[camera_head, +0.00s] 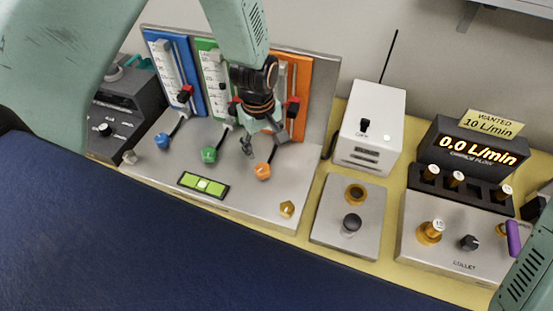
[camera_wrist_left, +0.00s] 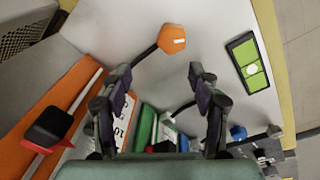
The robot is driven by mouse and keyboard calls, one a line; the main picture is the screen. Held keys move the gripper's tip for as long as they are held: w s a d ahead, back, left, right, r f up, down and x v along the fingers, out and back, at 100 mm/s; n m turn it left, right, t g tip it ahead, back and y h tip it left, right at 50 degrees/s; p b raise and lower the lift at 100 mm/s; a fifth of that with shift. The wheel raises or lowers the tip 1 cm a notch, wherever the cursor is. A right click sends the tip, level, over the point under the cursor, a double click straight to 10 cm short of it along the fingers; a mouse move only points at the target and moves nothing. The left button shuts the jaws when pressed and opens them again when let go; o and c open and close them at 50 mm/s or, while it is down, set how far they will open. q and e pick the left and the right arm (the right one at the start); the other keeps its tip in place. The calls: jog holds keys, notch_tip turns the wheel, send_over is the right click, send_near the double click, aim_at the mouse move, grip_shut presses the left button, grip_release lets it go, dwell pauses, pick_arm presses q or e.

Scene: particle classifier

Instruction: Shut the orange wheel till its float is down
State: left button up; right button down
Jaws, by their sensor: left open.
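The orange wheel (camera_head: 263,171) sits on the grey panel in front of the orange flowmeter (camera_head: 299,72). It also shows in the left wrist view (camera_wrist_left: 173,38), at the end of a dark tube. My left gripper (camera_head: 265,145) is open and empty above the panel, just behind the orange wheel and apart from it. In the left wrist view its two fingers (camera_wrist_left: 160,85) are spread, with the wheel beyond their tips. The arm and gripper cover part of the orange flowmeter's scale, and I cannot make out its float. My right gripper is not seen.
The green wheel (camera_head: 209,154) and blue wheel (camera_head: 163,140) stand to the left on the same panel. A green level (camera_head: 203,185) lies in front. A white box (camera_head: 369,125) and a display (camera_head: 478,150) reading 0.0 L/min stand to the right.

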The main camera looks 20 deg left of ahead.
aim_at(263, 168)
pick_arm(q)
jog(key=shift+s+d+n+g, duration=0.1)
jog(key=shift+s+n+g, duration=0.1)
jog(key=shift+n+g, duration=0.1)
jog(key=shift+s+d+n, duration=0.15)
jog(key=shift+s+n, duration=0.45)
jog(key=shift+s+f, duration=0.1)
jog(key=shift+f, duration=3.75)
jog(key=shift+c, duration=0.6)
jog(key=c, duration=1.1)
